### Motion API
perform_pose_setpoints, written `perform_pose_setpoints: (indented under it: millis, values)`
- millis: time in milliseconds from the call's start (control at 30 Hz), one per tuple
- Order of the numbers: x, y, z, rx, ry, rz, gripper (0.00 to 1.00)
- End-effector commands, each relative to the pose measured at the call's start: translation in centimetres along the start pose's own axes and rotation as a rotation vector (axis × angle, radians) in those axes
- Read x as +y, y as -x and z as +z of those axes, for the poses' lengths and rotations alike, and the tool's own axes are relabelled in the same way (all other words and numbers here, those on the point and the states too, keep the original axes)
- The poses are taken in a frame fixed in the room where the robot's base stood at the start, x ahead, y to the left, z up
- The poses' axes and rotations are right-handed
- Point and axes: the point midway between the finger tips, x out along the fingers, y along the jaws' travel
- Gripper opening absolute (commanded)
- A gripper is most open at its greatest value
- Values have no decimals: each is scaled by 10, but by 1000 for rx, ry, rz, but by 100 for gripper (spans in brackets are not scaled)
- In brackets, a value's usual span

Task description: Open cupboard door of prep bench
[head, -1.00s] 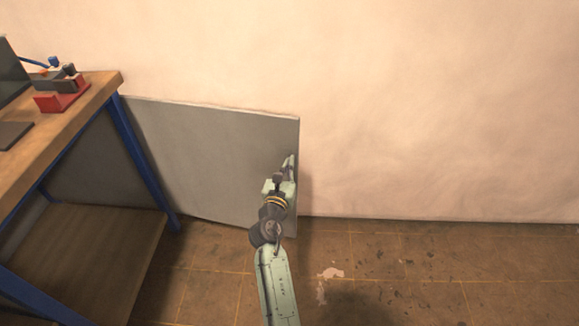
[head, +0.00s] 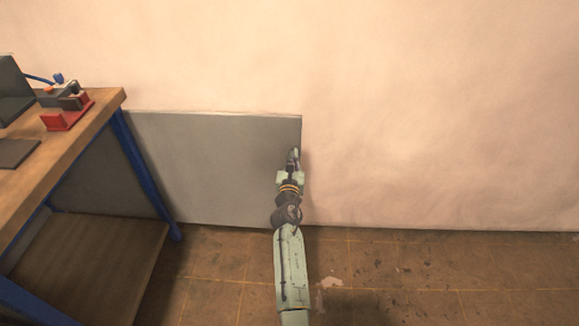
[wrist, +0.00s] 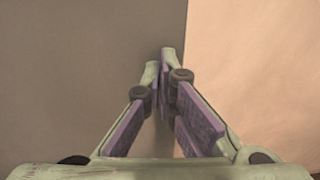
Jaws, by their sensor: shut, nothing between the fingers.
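The prep bench (head: 75,135) has a wooden top and blue legs and stands at the left in the head view. Its grey cupboard door (head: 215,165) stands swung wide open, out to the right of the bench and nearly flat along the wall. My gripper (head: 293,156) is at the door's free right edge. In the wrist view my gripper (wrist: 162,58) is shut and empty, its tips overlapping the door's grey face (wrist: 75,60) just left of its edge. I cannot tell whether the tips touch it. No handle shows.
A bare wooden lower shelf (head: 85,260) shows under the bench top. A red and black tool (head: 68,110) sits on the top. The pale wall (head: 430,110) rises close behind the door. The tiled floor (head: 430,275) at the right is clear.

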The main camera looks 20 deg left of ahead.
Motion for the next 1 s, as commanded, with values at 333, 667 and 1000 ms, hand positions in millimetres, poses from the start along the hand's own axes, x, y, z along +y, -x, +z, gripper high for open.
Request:
perform_pose_setpoints:
  millis: [333,667,1000]
  values:
    - [-1,-61,-1,-2,1,4,0]
    - [-1,-64,0,-1,1,3,0]
    - [-1,-61,1,-1,0,3,0]
